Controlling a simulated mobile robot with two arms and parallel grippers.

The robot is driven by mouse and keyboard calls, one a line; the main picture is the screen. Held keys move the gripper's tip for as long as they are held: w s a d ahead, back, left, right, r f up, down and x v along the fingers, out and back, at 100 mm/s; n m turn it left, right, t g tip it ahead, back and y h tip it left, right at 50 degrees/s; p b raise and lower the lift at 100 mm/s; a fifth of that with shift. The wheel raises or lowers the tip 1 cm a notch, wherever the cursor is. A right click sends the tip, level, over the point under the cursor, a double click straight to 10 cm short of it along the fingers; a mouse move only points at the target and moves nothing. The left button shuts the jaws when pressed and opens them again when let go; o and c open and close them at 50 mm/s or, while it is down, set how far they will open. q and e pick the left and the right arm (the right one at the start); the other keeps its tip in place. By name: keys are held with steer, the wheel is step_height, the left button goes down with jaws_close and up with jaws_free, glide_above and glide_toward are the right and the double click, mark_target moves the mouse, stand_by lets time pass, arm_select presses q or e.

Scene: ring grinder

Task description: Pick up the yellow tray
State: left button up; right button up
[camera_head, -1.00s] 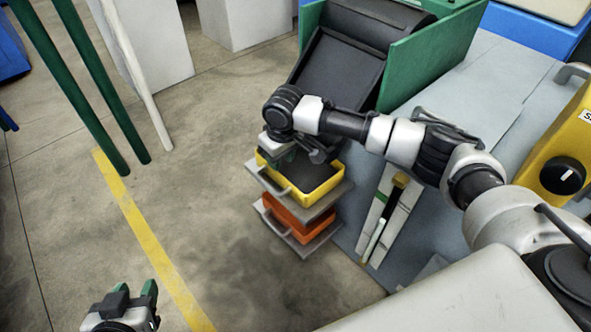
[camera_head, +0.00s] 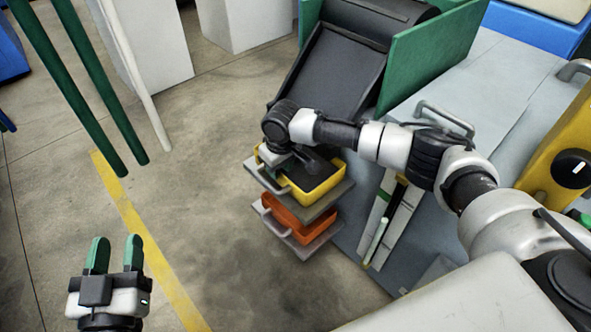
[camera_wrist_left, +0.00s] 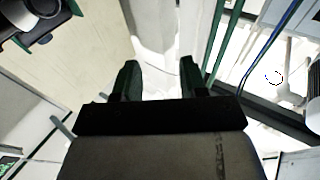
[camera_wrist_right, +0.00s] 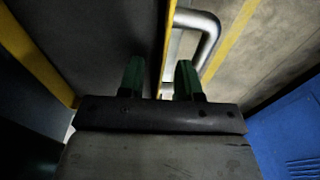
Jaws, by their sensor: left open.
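The yellow tray (camera_head: 325,190) sits on the upper grey shelf, with a dark inside and a grey handle (camera_head: 273,181) on its front left side. My right gripper (camera_wrist_right: 160,68) points down at that side; the head view hides its fingertips. In the right wrist view its green fingers stand apart, with the tray's yellow rim (camera_wrist_right: 168,40) and metal handle (camera_wrist_right: 212,38) showing near and between them. I see no grip on the handle. My left gripper (camera_head: 115,242) is open and empty over the floor at lower left; the left wrist view (camera_wrist_left: 158,68) also shows its fingers apart.
An orange tray (camera_head: 295,212) sits on a lower grey shelf (camera_head: 318,230) directly below. The black chute (camera_head: 335,75) with green side panels (camera_head: 430,55) rises behind. The grey machine surface lies to the right.

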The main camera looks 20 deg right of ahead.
mark_target(278, 183)
steer(key=f, duration=0.1)
steer(key=f+b, duration=0.1)
steer(key=f, duration=0.1)
steer(key=shift+w+a+f+b, duration=0.15)
steer(key=shift+w+f+b, duration=0.15)
steer(key=shift+b, duration=0.05)
steer(key=shift+f, duration=0.2)
arm_select(q)
step_height(278, 183, up, 6)
steer(key=s+t+h, duration=0.1)
steer(key=s+t, duration=0.1)
steer(key=t, duration=0.3)
steer(key=shift+s+d+f+t+h, duration=0.15)
steer(key=shift+s+d+t+h, duration=0.1)
steer(key=shift+t+h, duration=0.15)
arm_select(e)
jaws_close()
steer(key=shift+w+r, duration=0.1)
